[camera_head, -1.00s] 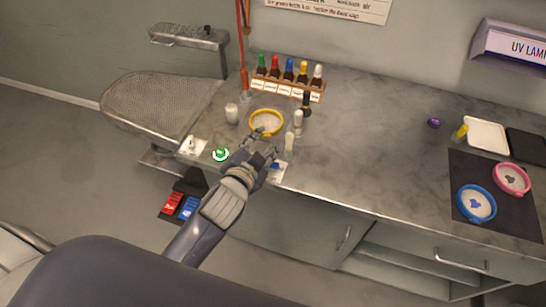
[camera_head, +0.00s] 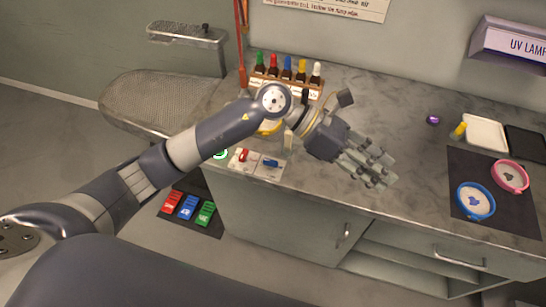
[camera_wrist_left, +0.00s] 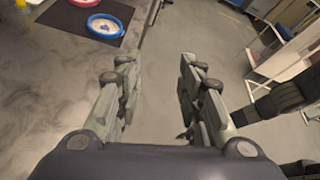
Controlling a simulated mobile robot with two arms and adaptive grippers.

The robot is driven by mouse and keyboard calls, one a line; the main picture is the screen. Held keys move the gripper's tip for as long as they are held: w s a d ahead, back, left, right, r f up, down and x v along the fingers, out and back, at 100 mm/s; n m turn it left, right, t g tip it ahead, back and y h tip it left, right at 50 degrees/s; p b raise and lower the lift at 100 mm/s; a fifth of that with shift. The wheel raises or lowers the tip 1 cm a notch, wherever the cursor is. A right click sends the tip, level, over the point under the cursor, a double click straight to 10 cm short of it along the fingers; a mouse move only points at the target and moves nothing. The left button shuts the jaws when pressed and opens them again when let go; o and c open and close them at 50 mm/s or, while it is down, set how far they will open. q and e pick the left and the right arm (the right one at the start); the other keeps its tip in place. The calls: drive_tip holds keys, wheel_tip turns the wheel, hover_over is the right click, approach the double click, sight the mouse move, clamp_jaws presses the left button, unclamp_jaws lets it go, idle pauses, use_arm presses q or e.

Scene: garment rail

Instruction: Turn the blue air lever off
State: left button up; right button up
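The blue lever (camera_head: 271,163) sits on a small pale plate at the counter's front edge, in the head view. Its handle appears to lie sideways across the plate, but it is too small to tell its exact setting. A red lever (camera_head: 243,155) is on the plate just left of it. My left gripper (camera_head: 380,172) is to the right of the blue lever, apart from it, near the counter's front edge. In the left wrist view, the left gripper (camera_wrist_left: 157,65) has its fingers spread with nothing between them. My right gripper is not in view.
Several coloured bottles (camera_head: 287,70) stand in a rack behind my left arm. A blue-rimmed dish (camera_head: 475,201) and a pink-rimmed dish (camera_head: 510,176) rest on a dark mat (camera_head: 470,165) at right. Red, blue and green pedals (camera_head: 188,207) are on the floor. The middle counter is clear.

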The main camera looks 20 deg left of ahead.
use_arm(q)
drive_tip(key=w+a+f+m+y, duration=0.2)
drive_tip(key=w+a+f+y, duration=0.1)
drive_tip(key=a+f+y, duration=0.4)
drive_tip(key=t+y, duration=0.1)
drive_tip(key=y, duration=0.5)
hover_over(273, 162)
drive_tip(key=shift+m, duration=0.4)
wheel_tip(273, 162, down, 9)
drive_tip(key=p, duration=0.3)
drive_tip(key=shift+f, duration=0.5)
clamp_jaws()
